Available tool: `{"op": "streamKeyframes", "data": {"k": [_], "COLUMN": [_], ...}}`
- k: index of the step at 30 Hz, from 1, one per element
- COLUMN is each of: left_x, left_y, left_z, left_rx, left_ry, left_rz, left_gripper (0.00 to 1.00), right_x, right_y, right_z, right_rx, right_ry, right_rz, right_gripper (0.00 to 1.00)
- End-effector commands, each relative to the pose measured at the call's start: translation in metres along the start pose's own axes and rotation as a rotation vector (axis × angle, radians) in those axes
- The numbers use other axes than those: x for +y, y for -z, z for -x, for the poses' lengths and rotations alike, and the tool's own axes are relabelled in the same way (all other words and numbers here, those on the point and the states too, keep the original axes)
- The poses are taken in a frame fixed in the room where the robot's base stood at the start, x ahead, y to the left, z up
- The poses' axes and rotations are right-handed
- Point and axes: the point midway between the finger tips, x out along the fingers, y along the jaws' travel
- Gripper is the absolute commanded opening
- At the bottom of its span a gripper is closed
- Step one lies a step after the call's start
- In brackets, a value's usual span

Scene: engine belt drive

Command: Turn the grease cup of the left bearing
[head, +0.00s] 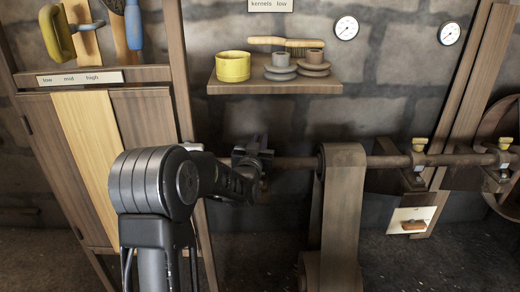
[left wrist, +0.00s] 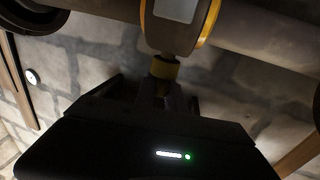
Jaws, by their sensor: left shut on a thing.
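In the left wrist view, the brass-yellow grease cup (left wrist: 164,67) sits between the fingers of my left gripper (left wrist: 166,92), which is shut on it. The cup adjoins the grey bearing (left wrist: 175,35) with yellow edges and a pale plate, around the shaft (left wrist: 265,40). In the head view, my left gripper (head: 252,158) is at the left end of the shaft (head: 295,163). It hides the cup and most of the left bearing there. My right gripper is in neither view.
A wide belt (head: 342,205) hangs over a pulley right of my gripper. Two more bearings with yellow cups (head: 419,145) (head: 504,143) are farther right. A shelf (head: 235,88) with a yellow pot, brush and grey stacked pieces is above. A wooden cabinet (head: 145,115) stands left.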

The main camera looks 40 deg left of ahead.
Motion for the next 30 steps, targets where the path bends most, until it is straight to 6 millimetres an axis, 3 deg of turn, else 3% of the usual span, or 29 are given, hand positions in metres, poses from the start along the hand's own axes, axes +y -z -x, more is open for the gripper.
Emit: {"op": "streamKeyframes", "data": {"k": [1, 3, 9, 28, 29, 30], "left_x": [-0.004, -0.004, -0.003, -0.001, -0.001, -0.001], "left_y": [-0.007, -0.007, -0.004, 0.000, 0.000, 0.000], "left_z": [0.000, 0.000, 0.000, 0.000, 0.000, 0.000], "left_rx": [0.004, 0.003, 0.001, 0.000, 0.000, 0.000], "left_ry": [-0.029, -0.078, -0.196, -0.280, -0.280, -0.280], "left_rz": [0.000, 0.000, -0.001, 0.001, 0.001, 0.001], "left_gripper": [0.00, 0.00, 0.00, 0.00, 0.16, 0.19], "right_x": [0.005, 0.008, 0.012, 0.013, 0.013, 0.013], "right_y": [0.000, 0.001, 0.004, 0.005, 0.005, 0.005], "right_z": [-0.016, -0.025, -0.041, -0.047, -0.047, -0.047], "right_rx": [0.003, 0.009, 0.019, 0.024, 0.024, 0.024], "right_ry": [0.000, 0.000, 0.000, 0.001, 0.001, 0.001], "right_rz": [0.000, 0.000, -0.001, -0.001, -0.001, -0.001], "right_gripper": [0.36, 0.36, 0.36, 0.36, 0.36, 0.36]}}
